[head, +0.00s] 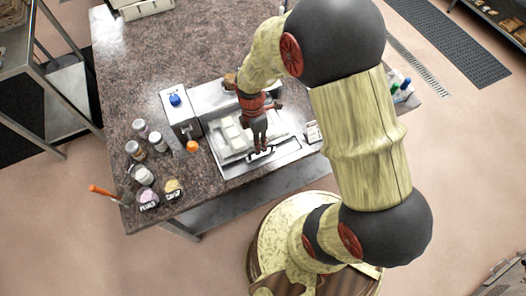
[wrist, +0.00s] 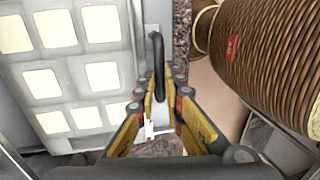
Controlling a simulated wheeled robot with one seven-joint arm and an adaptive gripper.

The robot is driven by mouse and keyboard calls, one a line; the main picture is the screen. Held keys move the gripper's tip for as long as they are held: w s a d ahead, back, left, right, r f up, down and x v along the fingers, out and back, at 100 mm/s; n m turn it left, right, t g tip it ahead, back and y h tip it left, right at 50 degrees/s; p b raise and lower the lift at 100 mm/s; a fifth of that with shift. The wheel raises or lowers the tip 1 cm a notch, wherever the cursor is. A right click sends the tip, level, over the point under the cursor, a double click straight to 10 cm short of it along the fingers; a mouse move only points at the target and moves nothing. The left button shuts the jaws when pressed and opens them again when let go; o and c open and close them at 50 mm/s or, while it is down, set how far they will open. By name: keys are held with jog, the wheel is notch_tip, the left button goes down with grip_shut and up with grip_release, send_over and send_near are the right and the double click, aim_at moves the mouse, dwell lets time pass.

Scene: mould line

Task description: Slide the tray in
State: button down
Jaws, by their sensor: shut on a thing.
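The tray (wrist: 70,70) is a pale grey mould tray with several square cream-coloured pockets, filling the left of the wrist view. A black bar handle (wrist: 157,50) stands along the tray's edge. My gripper (wrist: 160,88) has its fingers on both sides of the handle and is shut on it. In the head view my gripper (head: 259,147) reaches down to the front edge of the tray and hides part of it.
A white box with a blue knob (head: 175,100) stands left of the tray, with an orange-topped item (head: 191,146) near it. Several small jars (head: 146,173) crowd the counter's left front corner.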

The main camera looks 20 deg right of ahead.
jog(key=w, duration=1.4)
jog(key=shift+w, duration=0.8)
jog(key=shift+w+r, duration=0.1)
jog(key=c, duration=2)
grip_release()
jog(key=shift+w, duration=0.1)
jog(key=shift+c, duration=0.2)
jog(key=shift+o, duration=0.7)
